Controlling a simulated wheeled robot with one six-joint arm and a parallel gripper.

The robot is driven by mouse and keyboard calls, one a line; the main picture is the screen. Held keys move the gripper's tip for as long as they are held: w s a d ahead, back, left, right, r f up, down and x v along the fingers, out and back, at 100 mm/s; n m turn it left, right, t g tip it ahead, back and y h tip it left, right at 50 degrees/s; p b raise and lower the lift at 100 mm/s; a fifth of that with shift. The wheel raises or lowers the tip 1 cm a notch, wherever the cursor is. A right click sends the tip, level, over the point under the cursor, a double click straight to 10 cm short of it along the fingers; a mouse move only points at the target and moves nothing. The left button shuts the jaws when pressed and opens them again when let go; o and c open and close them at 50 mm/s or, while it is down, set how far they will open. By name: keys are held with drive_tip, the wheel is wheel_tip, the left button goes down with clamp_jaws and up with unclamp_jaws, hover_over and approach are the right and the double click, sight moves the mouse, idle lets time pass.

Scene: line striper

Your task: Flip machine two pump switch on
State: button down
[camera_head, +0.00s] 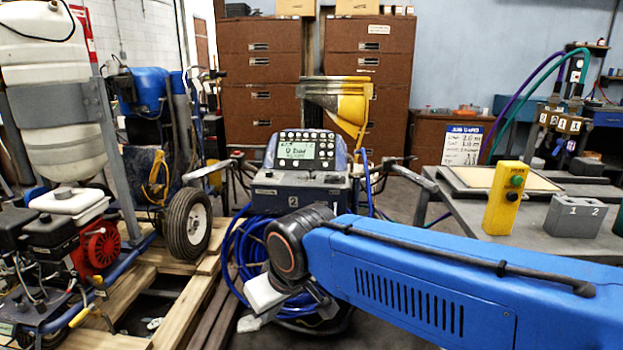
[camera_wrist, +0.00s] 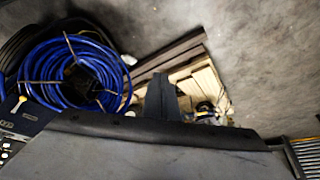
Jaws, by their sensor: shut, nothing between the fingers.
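Machine two (camera_head: 302,190) stands in the middle of the head view, with a "2" plate on its front. Its console has a lit display and several round buttons. I cannot make out which part is the pump switch. My gripper (camera_head: 268,300) hangs low in front of the machine, apart from the console, its tips partly hidden by my arm. In the wrist view, my shut, empty fingers (camera_wrist: 162,98) show as a dark wedge. A dark panel (camera_wrist: 18,120) with white lettering and a small pale lever shows at the left edge; its label is unreadable.
A blue hose coil (camera_head: 245,255) lies low around the machine's front; it also shows in the wrist view (camera_wrist: 65,75). Wooden pallets (camera_head: 185,310) and a wheeled engine unit stand at left. A grey bench (camera_head: 470,215) with a yellow button box (camera_head: 503,200) is at right.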

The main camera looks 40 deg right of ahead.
sight(310, 172)
drive_tip(key=w+d+r+m+t+h, duration=0.1)
drive_tip(key=w+d+m+t+h, duration=0.15)
drive_tip(key=w+d+m, duration=0.6)
drive_tip(key=w+d+m+t+h, duration=0.2)
drive_tip(key=w+d+m+t, duration=0.2)
drive_tip(key=w+d, duration=0.9)
drive_tip(key=w+d+m+t+h, duration=0.2)
drive_tip(key=d+m+h, duration=0.2)
drive_tip(key=d, duration=0.5)
drive_tip(key=w+d+m+t+h, duration=0.2)
drive_tip(key=w+d+m+h, duration=0.1)
drive_tip(key=d+m, duration=0.5)
drive_tip(key=shift+w+d+r+t+h, duration=0.2)
drive_tip(key=shift+d+t+h, duration=0.15)
drive_tip(key=shift+d+h, duration=0.25)
drive_tip(key=shift+w, duration=0.1)
drive_tip(key=x, duration=1.3)
drive_tip(key=shift+w+d+r, duration=0.1)
drive_tip(key=shift+w+d, duration=0.15)
drive_tip(key=shift+w, duration=0.05)
